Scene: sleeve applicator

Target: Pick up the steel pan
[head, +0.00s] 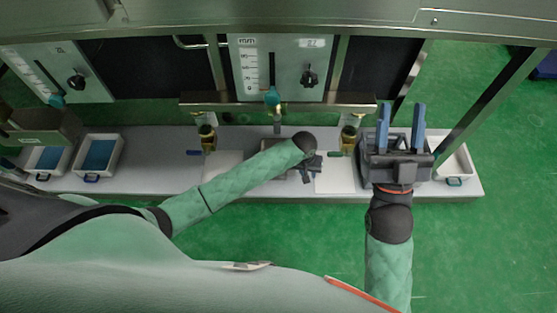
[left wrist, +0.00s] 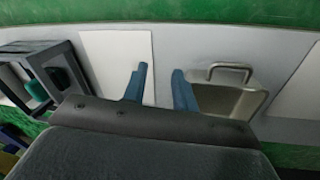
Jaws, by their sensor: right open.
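The steel pan (left wrist: 232,101) shows in the left wrist view as a shallow metal tray with a raised loop handle, lying on the bench between two white sheets. In the head view it is mostly hidden behind my left forearm. My left gripper (left wrist: 160,88) has its two blue fingers apart with nothing between them, and the pan lies just to the right of them in that view. In the head view the left gripper (head: 311,168) is small and partly hidden by its wrist. My right gripper (head: 401,127) is open, with blue fingers pointing away from me, over the bench's right part.
White trays with blue contents (head: 97,155) stand at the bench's left. Another white tray (head: 457,163) is at the right end. White sheets (head: 336,176) lie on the bench (head: 160,178). A machine panel with dial (head: 290,68) and brass fittings (head: 208,138) stand behind. Green floor lies in front.

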